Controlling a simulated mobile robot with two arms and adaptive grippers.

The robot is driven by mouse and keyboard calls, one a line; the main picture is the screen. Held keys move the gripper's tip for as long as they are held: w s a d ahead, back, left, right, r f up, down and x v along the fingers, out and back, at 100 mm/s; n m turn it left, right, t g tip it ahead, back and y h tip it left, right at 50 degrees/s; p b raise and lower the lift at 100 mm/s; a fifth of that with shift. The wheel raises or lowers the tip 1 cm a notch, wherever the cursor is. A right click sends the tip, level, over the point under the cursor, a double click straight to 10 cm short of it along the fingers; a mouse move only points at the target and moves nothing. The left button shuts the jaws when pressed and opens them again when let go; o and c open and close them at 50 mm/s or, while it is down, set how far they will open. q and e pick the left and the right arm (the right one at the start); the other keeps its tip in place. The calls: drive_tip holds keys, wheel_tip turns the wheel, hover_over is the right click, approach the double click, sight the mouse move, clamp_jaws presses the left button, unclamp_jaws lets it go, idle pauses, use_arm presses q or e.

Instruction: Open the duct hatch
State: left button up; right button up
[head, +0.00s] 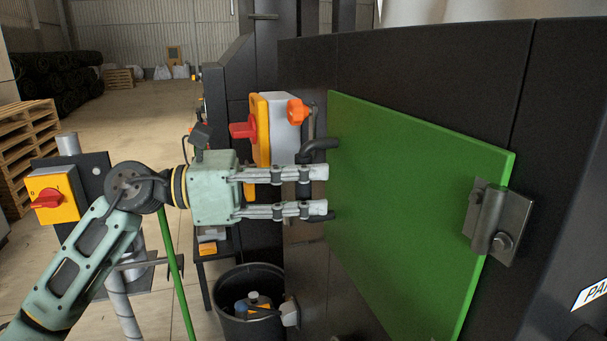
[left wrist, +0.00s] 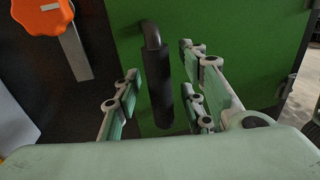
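The duct hatch is a green panel (head: 415,200) on the black duct wall; it looks closed. It has a metal hinge (head: 490,220) on its right side. Its black bar handle (head: 321,144) is at the left edge and also shows in the left wrist view (left wrist: 160,85). My left gripper (head: 318,190) is level with the handle, its fingers pointing right at it. In the left wrist view the fingers (left wrist: 162,100) stand apart on either side of the handle, with gaps showing. The middle of the handle is hidden by the fingers in the head view. My right gripper is not in view.
An orange knob (head: 297,111) sits left of the hatch, near a grey and yellow box (head: 270,125) with a red switch. A black bin (head: 245,318) stands below. A yellow switch box (head: 52,196) and pallets (head: 28,150) are left. Open floor (head: 145,110) lies behind.

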use_arm(q)
clamp_jaws()
idle(0.3)
idle(0.3)
